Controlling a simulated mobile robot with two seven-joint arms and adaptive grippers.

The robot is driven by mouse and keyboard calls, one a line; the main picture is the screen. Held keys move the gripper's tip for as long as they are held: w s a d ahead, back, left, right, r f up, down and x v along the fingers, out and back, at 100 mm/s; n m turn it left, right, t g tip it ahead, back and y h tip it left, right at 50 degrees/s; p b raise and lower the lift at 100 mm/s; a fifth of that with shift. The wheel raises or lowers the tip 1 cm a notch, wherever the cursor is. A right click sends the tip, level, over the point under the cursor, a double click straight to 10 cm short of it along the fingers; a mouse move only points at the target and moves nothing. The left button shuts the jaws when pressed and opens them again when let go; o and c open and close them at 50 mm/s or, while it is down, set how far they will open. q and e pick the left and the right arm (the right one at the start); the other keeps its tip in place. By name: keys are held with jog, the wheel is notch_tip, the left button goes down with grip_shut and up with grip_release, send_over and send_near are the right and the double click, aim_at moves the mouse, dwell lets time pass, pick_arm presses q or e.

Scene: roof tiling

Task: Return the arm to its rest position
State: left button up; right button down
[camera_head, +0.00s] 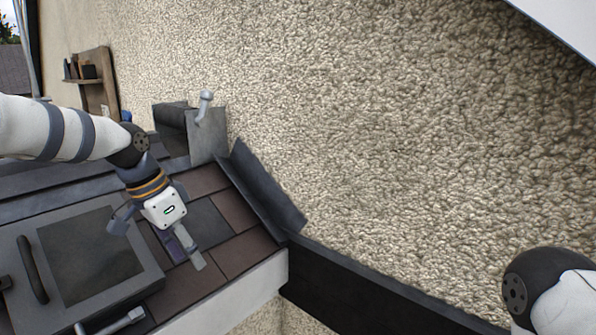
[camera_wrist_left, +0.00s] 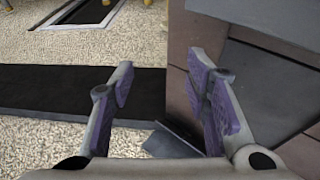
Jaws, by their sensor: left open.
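My left arm (camera_head: 55,130) reaches in from the left over the tiled roof. My left gripper (camera_head: 160,242) is open, above the brown and dark grey tiles (camera_head: 238,254), beside the handled hatch. In the left wrist view, the purple-padded fingers (camera_wrist_left: 162,82) are apart with nothing between them. One finger overlaps the brown tiles in that view; the other is in front of a dark strip (camera_wrist_left: 60,88) and pebbled surface. Part of my right arm (camera_head: 560,290) shows at the lower right; its gripper is out of view.
A grey hatch (camera_head: 150,262) with a dark handle (camera_head: 32,270) lies at lower left. Dark flashing (camera_head: 262,190) stands along the rough wall (camera_head: 370,120). A hammer-like tool (camera_head: 205,105) rests by a grey upright plate (camera_head: 208,138). A wooden shelf (camera_head: 93,82) is farther back.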

pick_arm(q)
jog(key=s+d+f+n+g, duration=0.15)
jog(key=s+d+f, duration=0.25)
jog(key=s+f, duration=0.75)
jog(key=s+d+f+n+g, duration=0.1)
jog(key=s+d+f+n, duration=0.25)
jog(key=s+f, duration=0.85)
jog(key=s+a+f+n+y, duration=0.1)
jog(key=s+a+f, duration=0.1)
jog(key=s, duration=0.8)
jog(key=s+a+f+n+g+y, duration=0.1)
jog(key=s+a+f+n, duration=0.1)
jog(key=s, duration=0.8)
jog(key=a+f, duration=0.1)
jog(key=a, duration=0.1)
jog(key=shift+s+a+f+y, duration=0.25)
jog(key=shift+s+a+y, duration=0.05)
jog(key=shift+a, duration=0.05)
